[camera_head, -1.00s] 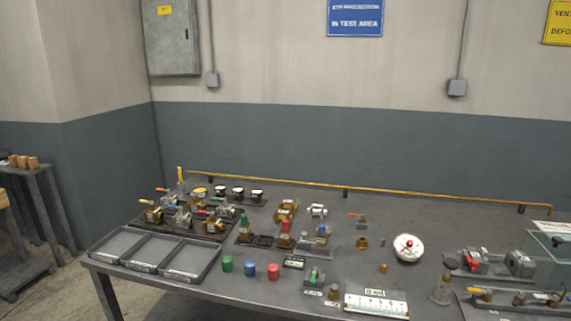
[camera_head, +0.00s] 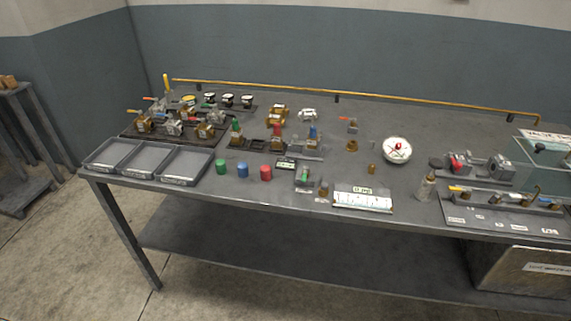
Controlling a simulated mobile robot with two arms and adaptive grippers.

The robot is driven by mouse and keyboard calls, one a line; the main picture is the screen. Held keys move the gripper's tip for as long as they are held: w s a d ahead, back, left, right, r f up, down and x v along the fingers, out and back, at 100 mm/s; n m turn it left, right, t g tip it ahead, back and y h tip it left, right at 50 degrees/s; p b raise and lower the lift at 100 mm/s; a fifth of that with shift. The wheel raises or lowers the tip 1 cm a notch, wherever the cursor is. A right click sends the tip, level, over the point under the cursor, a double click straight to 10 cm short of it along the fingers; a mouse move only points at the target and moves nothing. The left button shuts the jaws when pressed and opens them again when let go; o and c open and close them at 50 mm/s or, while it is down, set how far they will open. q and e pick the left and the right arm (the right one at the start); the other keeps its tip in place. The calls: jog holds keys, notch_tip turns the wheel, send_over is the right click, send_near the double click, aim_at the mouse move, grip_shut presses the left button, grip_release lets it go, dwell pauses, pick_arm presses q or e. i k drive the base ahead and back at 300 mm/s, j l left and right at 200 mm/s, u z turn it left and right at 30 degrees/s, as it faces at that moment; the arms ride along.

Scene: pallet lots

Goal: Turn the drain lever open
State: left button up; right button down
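Several small valves with levers stand on the grey workbench (camera_head: 290,185). I cannot tell which one is the drain lever. At the right, a board (camera_head: 480,213) carries a row of fittings, with a yellow lever (camera_head: 458,189) at its left end. Behind it is a grey flanged assembly with a red part (camera_head: 460,163). A brass valve with a red handle (camera_head: 350,123) stands near the middle back. More lever valves (camera_head: 174,127) crowd a dark tray at the left. Neither of my grippers is in view.
Three empty grey trays (camera_head: 186,178) sit at the front left. A brass pipe (camera_head: 340,92) runs along the back. A box (camera_head: 530,270) is below at right.

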aim_at(468, 190)
jog(key=z, duration=1.25)
